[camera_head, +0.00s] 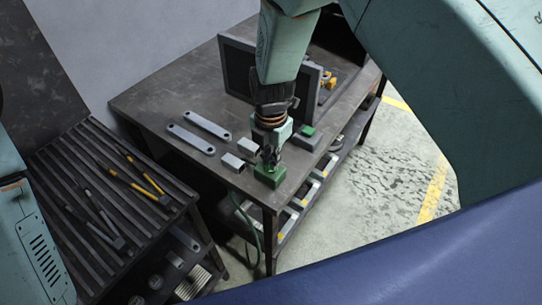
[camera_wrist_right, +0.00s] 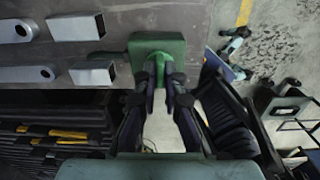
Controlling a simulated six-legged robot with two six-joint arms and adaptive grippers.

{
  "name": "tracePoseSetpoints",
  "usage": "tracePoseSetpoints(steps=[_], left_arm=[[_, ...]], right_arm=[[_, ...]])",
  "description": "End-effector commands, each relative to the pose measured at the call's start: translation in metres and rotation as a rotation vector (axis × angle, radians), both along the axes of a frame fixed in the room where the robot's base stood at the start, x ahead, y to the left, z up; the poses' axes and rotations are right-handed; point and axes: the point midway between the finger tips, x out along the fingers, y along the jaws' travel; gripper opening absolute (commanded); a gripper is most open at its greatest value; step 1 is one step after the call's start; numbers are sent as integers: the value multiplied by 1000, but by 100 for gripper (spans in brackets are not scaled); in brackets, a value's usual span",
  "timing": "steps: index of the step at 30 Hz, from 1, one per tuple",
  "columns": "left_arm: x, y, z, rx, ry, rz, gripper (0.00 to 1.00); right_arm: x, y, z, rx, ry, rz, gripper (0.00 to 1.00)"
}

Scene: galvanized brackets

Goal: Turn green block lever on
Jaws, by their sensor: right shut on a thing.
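The green block (camera_head: 270,176) sits at the front corner of the dark table. It also shows in the right wrist view (camera_wrist_right: 160,42), with a green lever (camera_wrist_right: 151,84) rising from it toward the camera. My right gripper (camera_head: 269,158) is directly above the block and shut on the lever, its two dark fingers (camera_wrist_right: 160,82) on either side of it. The fingers hide much of the lever, so its exact angle is hard to tell. My left gripper is out of view.
Galvanized brackets (camera_head: 191,139) and short square tubes (camera_head: 233,163) lie left of the block on the table (camera_head: 158,97). A grey box with a green top (camera_head: 306,131) stands behind. A slatted rack (camera_head: 90,165) with tools is at left. Floor (camera_head: 400,150) is open at right.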

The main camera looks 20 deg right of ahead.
Motion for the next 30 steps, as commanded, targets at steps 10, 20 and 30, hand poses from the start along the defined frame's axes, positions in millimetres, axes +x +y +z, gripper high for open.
tracePoseSetpoints(steps=[10,20,30], left_arm=[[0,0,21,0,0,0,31],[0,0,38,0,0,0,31],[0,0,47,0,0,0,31]], right_arm=[[0,0,2,0,0,-222,0],[-1,0,1,0,1,-535,0],[-1,0,0,1,2,-858,0]])
